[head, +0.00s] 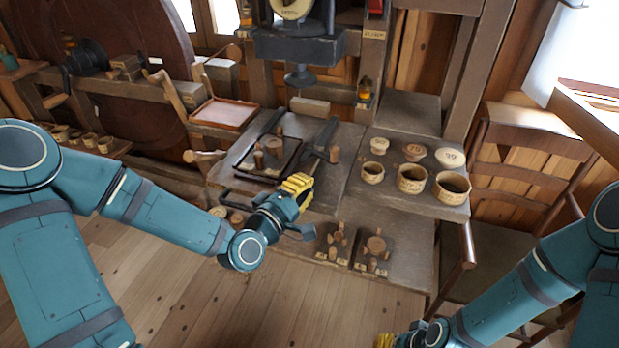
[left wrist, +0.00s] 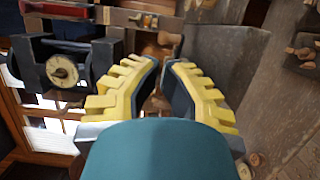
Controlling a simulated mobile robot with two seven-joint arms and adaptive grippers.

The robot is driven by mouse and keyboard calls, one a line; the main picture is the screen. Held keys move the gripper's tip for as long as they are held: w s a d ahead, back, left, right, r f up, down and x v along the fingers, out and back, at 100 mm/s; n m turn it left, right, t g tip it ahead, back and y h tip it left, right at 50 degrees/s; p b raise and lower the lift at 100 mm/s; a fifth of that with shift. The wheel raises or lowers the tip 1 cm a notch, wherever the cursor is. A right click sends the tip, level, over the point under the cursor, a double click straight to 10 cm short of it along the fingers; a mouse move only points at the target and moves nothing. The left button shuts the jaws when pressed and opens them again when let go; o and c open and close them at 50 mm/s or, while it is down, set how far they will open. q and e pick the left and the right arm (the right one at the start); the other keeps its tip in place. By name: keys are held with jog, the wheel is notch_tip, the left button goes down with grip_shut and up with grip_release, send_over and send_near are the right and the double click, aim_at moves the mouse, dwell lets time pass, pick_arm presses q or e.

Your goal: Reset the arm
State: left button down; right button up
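My left gripper (head: 298,184) has yellow fingers and hangs over the front of the dark workbench (head: 348,195), at the end of my teal arm. In the left wrist view its fingertips (left wrist: 163,63) lean towards each other with a narrow gap between them. I see nothing held in that gap. My right gripper (head: 385,341) shows only as a bit of yellow at the bottom edge of the head view. Its fingertips are cut off, so its opening is hidden.
A dark tray (head: 265,160) with wooden pieces lies just behind my left gripper. Several round labelled cups, one a large cup (head: 411,179), stand on the bench's right. Spool stands (head: 375,247) sit on the lower front shelf. A wooden chair (head: 530,150) stands at right. Open floor (head: 290,300) lies in front.

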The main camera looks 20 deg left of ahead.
pick_arm(q)
jog(key=shift+s+f, duration=0.1)
jog(key=shift+f, duration=0.05)
dwell(0.3)
jog(key=s+d+f+m+g, duration=0.3)
jog(key=d+f+g, duration=0.1)
jog(key=f, duration=0.5)
jog(key=s+d+f+m+g, duration=0.3)
jog(key=f+m+g, duration=0.15)
jog(key=f, duration=0.35)
jog(key=s+f+m+g+y, duration=0.1)
jog(key=s+f+m+g, duration=0.4)
jog(key=s+f, duration=0.6)
jog(key=shift+s+a+g+y, duration=0.3)
jog(key=shift+s+a+g, duration=0.1)
jog(key=shift+g, duration=0.65)
